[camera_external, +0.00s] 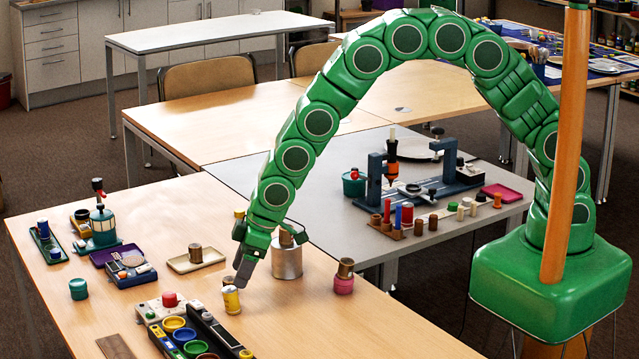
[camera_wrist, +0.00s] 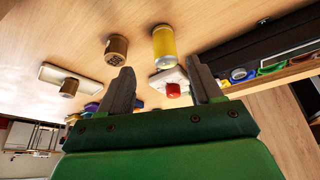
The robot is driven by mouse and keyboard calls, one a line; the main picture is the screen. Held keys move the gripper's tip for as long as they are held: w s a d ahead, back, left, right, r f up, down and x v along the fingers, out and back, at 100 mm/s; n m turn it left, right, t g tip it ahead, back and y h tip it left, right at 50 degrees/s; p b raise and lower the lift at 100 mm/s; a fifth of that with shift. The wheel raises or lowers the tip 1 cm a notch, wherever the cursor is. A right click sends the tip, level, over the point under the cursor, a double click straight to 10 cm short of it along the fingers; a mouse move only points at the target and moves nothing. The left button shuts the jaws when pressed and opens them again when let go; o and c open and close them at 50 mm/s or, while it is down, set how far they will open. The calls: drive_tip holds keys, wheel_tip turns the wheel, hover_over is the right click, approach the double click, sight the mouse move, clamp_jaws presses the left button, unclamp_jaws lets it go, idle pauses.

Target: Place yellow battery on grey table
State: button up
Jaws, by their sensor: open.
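The yellow battery (camera_external: 231,301) stands upright on the light wooden table (camera_external: 330,322), a short cylinder with a pale band. My gripper (camera_external: 240,284) is just above it, pointing down, its fingertips close to the battery's top. In the wrist view the battery (camera_wrist: 164,48) shows beyond the gap between the two spread grey fingers of my gripper (camera_wrist: 160,64). The gripper is open and holds nothing. Whether a finger touches the battery cannot be told. The grey table (camera_external: 335,190) adjoins the wooden table, behind and to the right of my gripper.
A silver can (camera_external: 287,262) stands right of my gripper, and a pink jar (camera_external: 344,285) farther right. A black rack (camera_external: 212,330) and colored cups lie in front. A blue stand (camera_external: 425,185) and several small cylinders occupy the grey table's right part; its left part has bare room.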

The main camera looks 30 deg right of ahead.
sight(234, 289)
drive_tip(key=shift+x, duration=1.05)
drive_tip(key=shift+s+x, duration=0.15)
drive_tip(key=shift+x, duration=0.6)
drive_tip(key=shift+s+x, duration=0.15)
drive_tip(key=shift+x, duration=0.6)
drive_tip(key=shift+a+x, duration=0.25)
drive_tip(key=shift+x, duration=0.9)
drive_tip(key=shift+r, duration=0.1)
clamp_jaws()
